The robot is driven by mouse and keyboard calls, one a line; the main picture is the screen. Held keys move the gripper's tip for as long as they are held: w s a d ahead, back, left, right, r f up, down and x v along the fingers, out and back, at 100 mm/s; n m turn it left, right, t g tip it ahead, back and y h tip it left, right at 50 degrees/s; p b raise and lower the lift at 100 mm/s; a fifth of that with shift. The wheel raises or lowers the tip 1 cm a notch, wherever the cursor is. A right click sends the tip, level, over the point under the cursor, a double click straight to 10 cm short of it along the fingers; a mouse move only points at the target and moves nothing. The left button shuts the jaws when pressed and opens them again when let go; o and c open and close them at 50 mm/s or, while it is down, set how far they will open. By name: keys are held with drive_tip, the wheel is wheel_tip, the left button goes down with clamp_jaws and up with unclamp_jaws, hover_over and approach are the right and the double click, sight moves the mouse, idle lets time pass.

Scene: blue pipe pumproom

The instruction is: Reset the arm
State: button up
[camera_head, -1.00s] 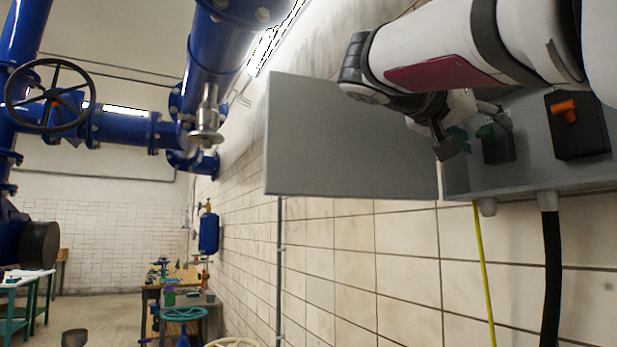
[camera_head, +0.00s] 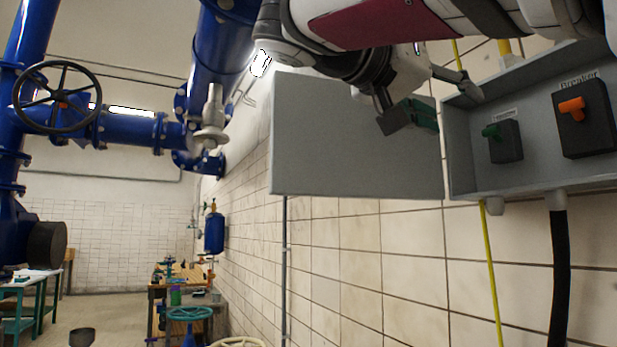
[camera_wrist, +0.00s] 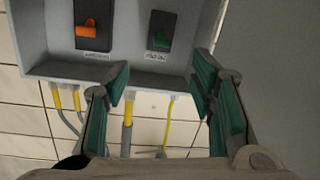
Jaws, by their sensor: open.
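My gripper (camera_head: 440,105) is at the upper right of the head view, in front of the open grey door (camera_head: 340,140) of a wall box. It is open and empty. In the wrist view my gripper (camera_wrist: 160,88) shows its two green-padded fingers wide apart. The grey electrical box (camera_head: 470,160) holds a black switch with a green handle (camera_head: 492,132) and a larger black breaker with an orange handle (camera_head: 571,108). Both switches also show in the wrist view, the green handle (camera_wrist: 160,41) and the orange handle (camera_wrist: 88,29), beyond my fingers and apart from them.
A yellow cable (camera_head: 492,270) and a thick black cable (camera_head: 559,280) hang below the box. Blue pipes (camera_head: 215,70) with a black handwheel (camera_head: 57,97) are at the left. A workbench (camera_head: 170,290) stands by the tiled wall. The floor at the lower left is partly clear.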

drive_tip(key=s+f+n+g+y, duration=0.1)
drive_tip(key=s+f+n+y, duration=0.15)
drive_tip(key=f, duration=0.65)
drive_tip(key=s+d+f+n+y, duration=0.1)
drive_tip(key=f+n+y, duration=0.15)
drive_tip(key=f, duration=0.55)
drive_tip(key=s+f+n+g+y, duration=0.15)
drive_tip(key=f+n, duration=0.25)
drive_tip(key=f, duration=0.5)
drive_tip(key=s+a+f+y, duration=0.1)
drive_tip(key=s+f+y, duration=0.1)
drive_tip(key=f, duration=0.5)
drive_tip(key=s+a+f+n+y, duration=0.1)
drive_tip(key=s+f+y, duration=0.2)
drive_tip(key=s+f, duration=0.2)
drive_tip(key=s+a+f+y+p, duration=0.1)
drive_tip(key=s+f+y, duration=0.2)
drive_tip(key=f, duration=0.7)
drive_tip(key=shift+s+a+f+n+g, duration=0.3)
drive_tip(key=shift+s+n+g, duration=0.15)
drive_tip(key=shift+s, duration=0.3)
drive_tip(key=shift+r, duration=0.1)
drive_tip(key=shift+c, duration=0.3)
